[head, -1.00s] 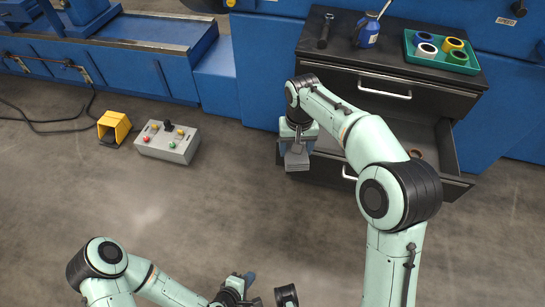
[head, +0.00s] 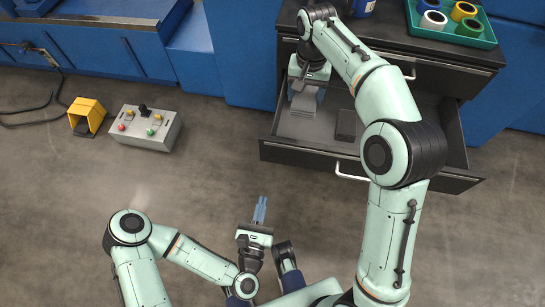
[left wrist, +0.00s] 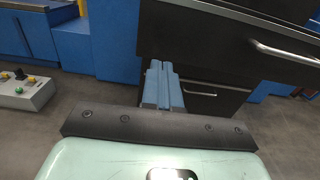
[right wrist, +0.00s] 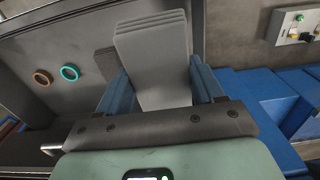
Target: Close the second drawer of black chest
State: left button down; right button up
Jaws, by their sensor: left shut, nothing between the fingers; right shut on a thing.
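The black chest (head: 440,50) stands at the top right of the head view. Its second drawer (head: 300,152) is pulled out, with a bar handle (head: 350,172) on its front; the drawer front also shows in the left wrist view (left wrist: 215,35). My right gripper (head: 306,84) is over the left part of the open drawer, shut on a grey stepped block (right wrist: 155,60). I cannot tell whether the block touches the drawer floor. My left gripper (head: 260,212) is shut and empty, in front of the drawer and apart from it; its blue fingers (left wrist: 163,85) point toward the chest.
A dark block (head: 346,124) lies in the drawer; orange (right wrist: 42,77) and teal (right wrist: 69,72) rings show in the right wrist view. A green tray (head: 450,35) with tape rolls is on the chest. A control box (head: 145,128) and yellow pedal (head: 86,116) stand left. Floor between is clear.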

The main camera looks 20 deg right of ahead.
jog(key=shift+f+b, duration=0.3)
jog(key=shift+f, duration=0.2)
jog(key=shift+s+f+b, duration=0.1)
jog(key=shift+f+b, duration=0.35)
jog(key=shift+f, duration=0.1)
pick_arm(q)
send_near(273, 154)
jog(key=x, duration=0.7)
pick_arm(e)
jog(key=shift+f, duration=0.25)
